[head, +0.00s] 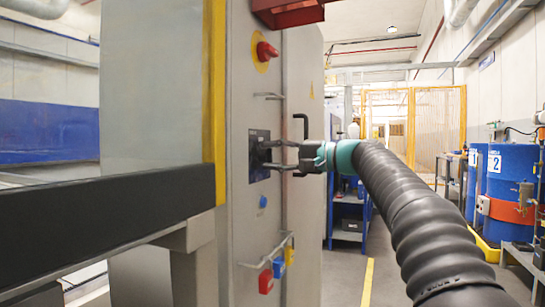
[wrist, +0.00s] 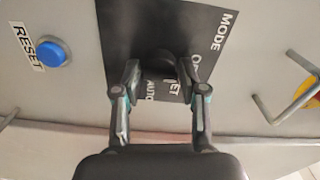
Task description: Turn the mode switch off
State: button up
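The mode switch is a dark knob on a black plate (head: 259,146) on the side of the grey cabinet. In the wrist view the plate (wrist: 130,30) reads MODE, with partly covered labels, one of them AUTO. The dark knob (wrist: 183,68) shows between my fingers, nearer the right one; its pointing direction is hard to tell. My gripper (head: 270,156) faces the plate with its fingers apart, one above the other in the head view. In the wrist view my gripper (wrist: 163,74) is open around the knob; whether either finger touches it I cannot tell.
A blue RESET button (wrist: 53,53) sits beside the plate. Red, blue and yellow tags (head: 278,267) hang below. A dark horizontal beam (head: 110,220) runs at left. Open floor lies right of the cabinet.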

jog(key=shift+o, duration=0.7)
jog(key=v, duration=1.2)
